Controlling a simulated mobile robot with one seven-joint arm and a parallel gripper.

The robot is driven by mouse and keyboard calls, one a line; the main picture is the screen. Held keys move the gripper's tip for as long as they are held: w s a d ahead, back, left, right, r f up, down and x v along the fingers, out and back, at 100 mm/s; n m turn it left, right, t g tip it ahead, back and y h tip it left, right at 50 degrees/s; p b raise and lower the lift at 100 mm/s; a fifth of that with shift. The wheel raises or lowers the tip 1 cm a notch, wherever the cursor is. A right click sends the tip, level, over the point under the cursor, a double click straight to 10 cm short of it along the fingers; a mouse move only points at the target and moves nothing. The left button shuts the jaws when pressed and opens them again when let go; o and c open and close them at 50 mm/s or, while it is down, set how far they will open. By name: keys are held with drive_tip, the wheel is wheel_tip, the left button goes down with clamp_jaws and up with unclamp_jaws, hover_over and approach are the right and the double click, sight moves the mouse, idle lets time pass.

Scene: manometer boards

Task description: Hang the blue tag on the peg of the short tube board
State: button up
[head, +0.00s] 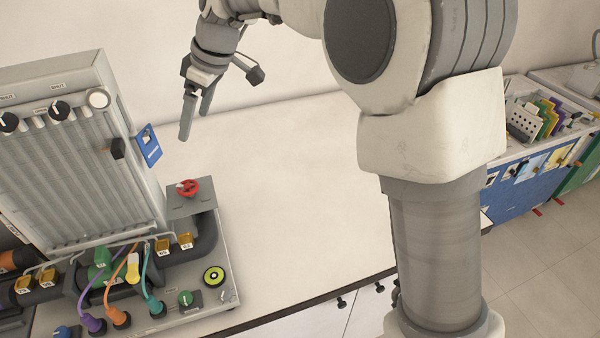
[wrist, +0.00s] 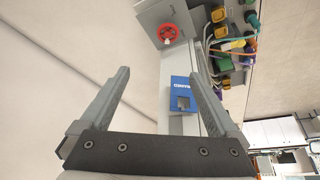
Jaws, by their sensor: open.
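The blue tag (head: 150,146) is at the right side of the tall grey manometer board (head: 88,75) in the head view. It appears upright against the board's side; I cannot make out what holds it. In the wrist view the blue tag (wrist: 183,84) shows between the fingers, with a pale label and a square window. My gripper (head: 195,124) is open and empty, above and to the right of the tag in the head view, apart from it. Its two fingers also frame the wrist view (wrist: 158,76). I cannot make out the short tube board's peg.
A red handwheel (head: 188,187) stands on a grey box right of the board. Coloured hoses and valves (head: 125,280) crowd the front base. The white bench top (head: 290,200) is clear to the right. A blue-fronted cabinet (head: 530,180) stands far right.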

drive_tip(key=d+f+m+t+h+b, duration=0.1)
drive_tip(key=d+f+m+t, duration=0.1)
drive_tip(key=d+f+m, duration=0.5)
drive_tip(key=d+f+m+t+h+b, duration=0.1)
drive_tip(key=d+f+m+h, duration=0.15)
drive_tip(key=d+f, duration=0.85)
drive_tip(key=s+d+r+m, duration=0.1)
drive_tip(key=s+d+r, duration=0.3)
drive_tip(key=s+r, duration=0.15)
drive_tip(key=s+d+r+m, duration=0.2)
drive_tip(key=s+d+r, duration=0.25)
drive_tip(key=r, duration=0.25)
drive_tip(key=s+d+r+m, duration=0.1)
drive_tip(key=s+d, duration=0.1)
drive_tip(key=s, duration=0.5)
drive_tip(key=s+d+r+m+t+h, duration=0.1)
drive_tip(key=s+d+r, duration=0.1)
drive_tip(key=s, duration=0.6)
drive_tip(key=shift+s+d+r+m, duration=0.15)
drive_tip(key=shift+d+m, duration=0.1)
drive_tip(key=shift+m, duration=0.1)
